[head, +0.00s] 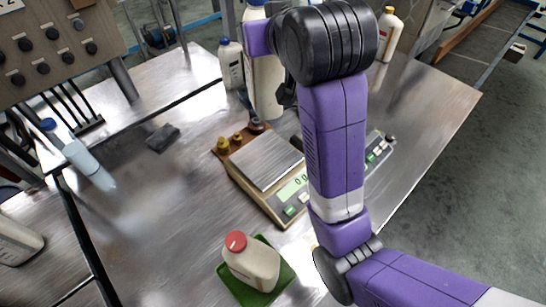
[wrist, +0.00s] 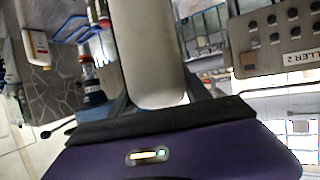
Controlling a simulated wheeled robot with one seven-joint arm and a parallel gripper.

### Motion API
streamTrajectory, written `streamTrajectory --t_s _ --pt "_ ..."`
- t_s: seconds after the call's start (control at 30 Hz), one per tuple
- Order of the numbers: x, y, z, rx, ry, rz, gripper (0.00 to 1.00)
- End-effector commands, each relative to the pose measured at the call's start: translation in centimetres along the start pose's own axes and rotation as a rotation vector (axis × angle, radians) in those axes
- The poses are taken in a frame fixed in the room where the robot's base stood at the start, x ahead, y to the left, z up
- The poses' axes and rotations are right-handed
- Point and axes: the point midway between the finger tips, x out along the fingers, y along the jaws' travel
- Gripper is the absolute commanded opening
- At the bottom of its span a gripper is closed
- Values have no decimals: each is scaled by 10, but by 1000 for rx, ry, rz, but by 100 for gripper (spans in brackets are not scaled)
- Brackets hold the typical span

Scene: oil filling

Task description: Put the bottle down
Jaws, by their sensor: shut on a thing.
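My gripper (head: 286,95), partly hidden behind my purple arm in the head view, is shut on a large cream bottle (head: 266,85). The bottle stands roughly upright behind the scale, with a blue cap near the top edge of the picture. In the wrist view the pale body of the bottle (wrist: 148,50) lies between the two dark fingers. I cannot tell whether its base touches the metal table (head: 180,210).
A digital scale (head: 268,160) with small brass weights sits mid-table. A red-capped bottle (head: 252,264) rests on a green tray (head: 233,287) in front. A smaller white bottle (head: 231,65) stands left of the held one, and a yellow-capped bottle (head: 390,36) behind right. The left-middle table is mostly clear.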

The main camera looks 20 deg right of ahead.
Motion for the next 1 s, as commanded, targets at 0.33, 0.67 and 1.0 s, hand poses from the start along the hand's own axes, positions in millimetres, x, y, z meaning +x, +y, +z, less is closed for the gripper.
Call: streamTrajectory --t_s 0.33,0.67,1.0 --pt "5 -4 14 -15 3 -35 0" --pt "31 -4 76 -14 1 -35 0" --pt "54 -4 133 -14 4 -35 0"
